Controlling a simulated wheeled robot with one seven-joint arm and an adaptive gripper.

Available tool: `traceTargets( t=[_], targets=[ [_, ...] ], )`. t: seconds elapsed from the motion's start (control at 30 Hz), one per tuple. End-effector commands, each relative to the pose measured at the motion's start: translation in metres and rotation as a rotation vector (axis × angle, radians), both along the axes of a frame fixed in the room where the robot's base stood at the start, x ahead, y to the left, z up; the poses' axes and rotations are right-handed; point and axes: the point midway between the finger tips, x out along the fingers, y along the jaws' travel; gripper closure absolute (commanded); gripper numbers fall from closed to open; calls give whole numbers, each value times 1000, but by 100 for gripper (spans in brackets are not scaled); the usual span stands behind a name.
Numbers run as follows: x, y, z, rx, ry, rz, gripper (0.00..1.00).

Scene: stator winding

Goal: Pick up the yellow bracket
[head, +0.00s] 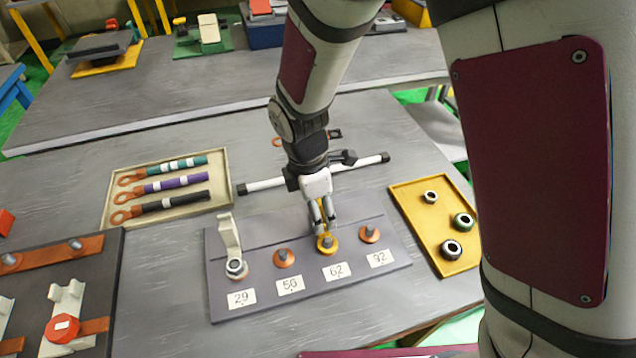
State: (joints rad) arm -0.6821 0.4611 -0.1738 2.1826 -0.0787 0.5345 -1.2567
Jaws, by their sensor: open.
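The yellow bracket (327,243) sits on the grey board (225,303) at the post marked 62. Its round base shows around the post, and a thin yellow upright part rises from it. My gripper (323,220) points down right over it, with its fingers open at either side of the yellow upright part. The fingers hide much of that part, and I cannot tell whether they touch it. A white bracket (230,240) stands upright at the post marked 29.
Orange rings sit on the posts marked 56 (285,259) and 92 (369,234). A yellow tray (407,206) with nuts lies to the right. A beige tray (113,214) with three cables lies at the left. A white bar with black ends (264,184) lies behind my gripper.

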Motion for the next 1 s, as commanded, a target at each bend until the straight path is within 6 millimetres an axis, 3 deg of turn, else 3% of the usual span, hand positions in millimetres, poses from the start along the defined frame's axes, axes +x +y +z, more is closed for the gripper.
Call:
traceTargets(
  t=[0.13, 0.37, 0.77, 1.0],
  targets=[
    [0, 0, 0, 0, 0, 0, 45],
    [0, 0, 0, 0, 0, 1, 97],
    [0, 0, 4, 1, -1, 1, 98],
    [1, 1, 26, 3, -3, 0, 98]
  ],
)
